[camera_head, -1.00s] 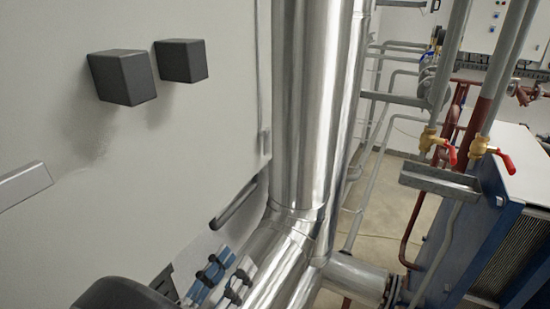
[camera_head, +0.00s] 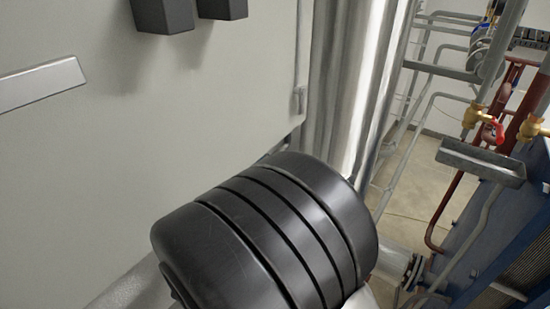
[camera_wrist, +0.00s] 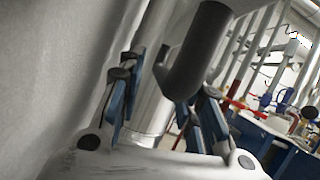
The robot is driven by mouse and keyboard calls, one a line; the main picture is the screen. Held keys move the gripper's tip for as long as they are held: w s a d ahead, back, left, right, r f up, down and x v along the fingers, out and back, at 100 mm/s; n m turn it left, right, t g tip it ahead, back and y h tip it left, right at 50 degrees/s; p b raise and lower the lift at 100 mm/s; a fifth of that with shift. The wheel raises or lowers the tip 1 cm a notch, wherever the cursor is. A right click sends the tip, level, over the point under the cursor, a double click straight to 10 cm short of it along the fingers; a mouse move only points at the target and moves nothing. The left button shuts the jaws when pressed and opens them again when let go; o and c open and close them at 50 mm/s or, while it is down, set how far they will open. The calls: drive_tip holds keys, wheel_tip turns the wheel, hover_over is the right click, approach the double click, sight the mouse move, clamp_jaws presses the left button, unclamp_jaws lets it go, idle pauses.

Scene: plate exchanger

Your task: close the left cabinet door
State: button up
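A pale grey cabinet panel (camera_head: 120,150) fills the left of the head view; I cannot tell whether it is the left door itself. A flat metal strip (camera_head: 40,85) sits on it at the left. A plain grey surface (camera_wrist: 45,70) also fills the left of the wrist view. My gripper (camera_wrist: 168,88) shows there with its blue-sided fingers apart. A dark rounded bar (camera_wrist: 195,60), perhaps a handle, crosses in front of or between the fingers; I see no clear grip on it. In the head view my black arm joint hides the gripper.
Two black blocks (camera_head: 163,12) stick out from the panel at the top. A shiny metal pipe (camera_head: 350,90) stands just right of the panel. Further right are grey pipes, a red-handled valve (camera_head: 488,122) and a blue plate exchanger (camera_head: 500,230). Some floor shows between.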

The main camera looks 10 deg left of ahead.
drive_tip(key=shift+x, duration=1.25)
drive_tip(key=shift+c, duration=0.3)
clamp_jaws()
